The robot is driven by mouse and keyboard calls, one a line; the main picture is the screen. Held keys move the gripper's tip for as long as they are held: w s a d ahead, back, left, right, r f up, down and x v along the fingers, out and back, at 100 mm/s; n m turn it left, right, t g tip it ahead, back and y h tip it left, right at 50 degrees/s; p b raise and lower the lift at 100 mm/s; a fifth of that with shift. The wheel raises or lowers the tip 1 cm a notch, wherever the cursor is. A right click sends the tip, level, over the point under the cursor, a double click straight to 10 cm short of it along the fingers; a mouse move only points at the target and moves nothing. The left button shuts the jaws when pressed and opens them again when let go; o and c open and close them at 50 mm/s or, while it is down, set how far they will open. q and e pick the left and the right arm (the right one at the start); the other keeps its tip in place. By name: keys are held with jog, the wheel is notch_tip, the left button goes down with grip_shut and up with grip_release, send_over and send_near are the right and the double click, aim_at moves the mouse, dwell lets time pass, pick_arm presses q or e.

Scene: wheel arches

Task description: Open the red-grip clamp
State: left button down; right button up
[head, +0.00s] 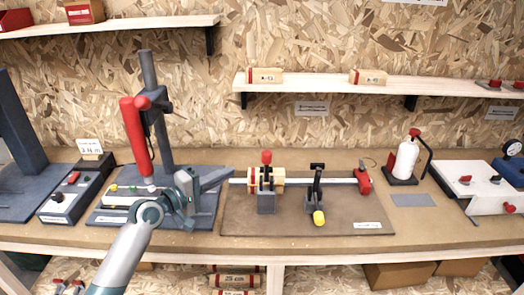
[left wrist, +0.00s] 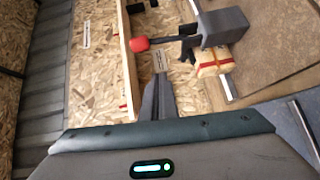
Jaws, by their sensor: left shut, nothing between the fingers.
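The red-grip clamp (head: 266,158) stands on the brown board, its red grip pointing up above a grey block. A wooden piece with red bands (head: 279,178) sits at the clamp. In the left wrist view the red grip (left wrist: 139,44) is on a dark handle running to the grey block (left wrist: 225,27). My left gripper (head: 229,173) is shut and empty, left of the clamp and apart from it in the head view. Its fingers (left wrist: 159,82) also show in the left wrist view, close to the red grip; I cannot tell the exact gap. My right gripper is not in view.
A yellow-grip clamp (head: 319,217) stands to the right on the brown board (head: 345,218). A metal bar with a red end (head: 363,180) runs behind both clamps. A press with a red lever (head: 136,135) stands left, behind my left arm. A shelf (head: 310,88) hangs above.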

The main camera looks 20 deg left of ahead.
aim_at(266, 162)
pick_arm(q)
jog(key=w+d+r+p, duration=0.3)
jog(key=w+d+p, duration=0.3)
jog(key=w, duration=0.1)
jog(key=shift+w+d+n, duration=0.35)
jog(key=shift+w+n, duration=0.05)
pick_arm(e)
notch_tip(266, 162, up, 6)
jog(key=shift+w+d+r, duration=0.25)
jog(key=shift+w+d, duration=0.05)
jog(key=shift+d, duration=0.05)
pick_arm(q)
jog(key=shift+t, duration=0.3)
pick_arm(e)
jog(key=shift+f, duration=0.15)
